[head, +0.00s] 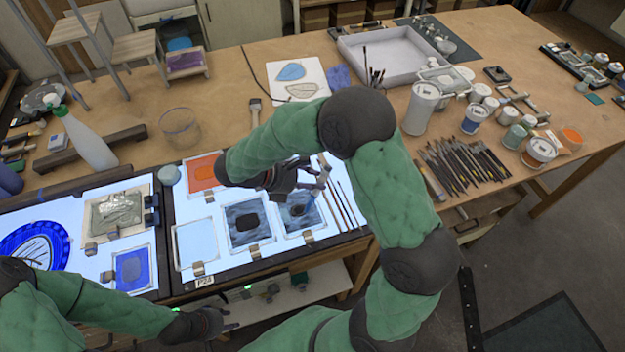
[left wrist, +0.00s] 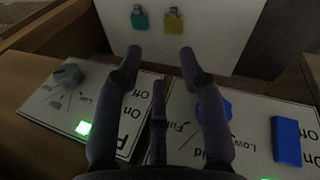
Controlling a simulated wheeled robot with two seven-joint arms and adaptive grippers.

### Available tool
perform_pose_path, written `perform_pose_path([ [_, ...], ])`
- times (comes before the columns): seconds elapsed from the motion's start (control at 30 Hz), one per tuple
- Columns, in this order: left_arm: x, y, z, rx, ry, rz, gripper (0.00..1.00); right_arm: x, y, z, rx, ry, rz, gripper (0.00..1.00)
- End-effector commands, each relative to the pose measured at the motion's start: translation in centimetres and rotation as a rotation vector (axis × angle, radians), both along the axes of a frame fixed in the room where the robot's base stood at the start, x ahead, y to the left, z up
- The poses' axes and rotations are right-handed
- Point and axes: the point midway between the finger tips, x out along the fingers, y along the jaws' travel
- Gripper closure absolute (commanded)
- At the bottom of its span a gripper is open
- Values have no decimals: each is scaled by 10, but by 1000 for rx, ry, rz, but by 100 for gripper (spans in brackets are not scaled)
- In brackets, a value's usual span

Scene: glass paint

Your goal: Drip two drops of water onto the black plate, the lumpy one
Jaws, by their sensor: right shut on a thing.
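Two dark plates with black patches lie side by side on the lit panel in the head view: a left one (head: 250,222) and a right one (head: 300,211). My right gripper (head: 316,182) is above the right plate, shut on a small slender thing that is mostly hidden by the fingers. I cannot see any drops of water. My left gripper (head: 215,322) is low in front of the table; the left wrist view shows it open and empty (left wrist: 160,52).
Brushes (head: 343,205) lie right of the right plate. A pale blue plate (head: 196,243) and an orange plate (head: 203,172) lie to the left. A control panel (left wrist: 245,130) is below my left fingers.

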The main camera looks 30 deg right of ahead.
Motion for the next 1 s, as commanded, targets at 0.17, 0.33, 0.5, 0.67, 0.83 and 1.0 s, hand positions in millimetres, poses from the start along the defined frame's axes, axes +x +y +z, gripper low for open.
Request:
perform_pose_path([
  [0.17,0,0,14,0,0,0,60,0,0,14,-1,-1,0,100],
  [0.33,0,0,13,0,0,0,60,0,0,14,-1,-1,0,100],
  [0.5,0,0,13,0,0,0,60,0,0,13,-1,-2,0,100],
  [0.67,0,0,15,0,0,0,60,3,4,14,-1,-1,0,100],
  [0.83,0,0,21,0,0,0,60,8,15,15,-1,-1,1,100],
  [1.0,0,0,26,0,0,0,60,15,27,15,-1,-2,1,100],
])
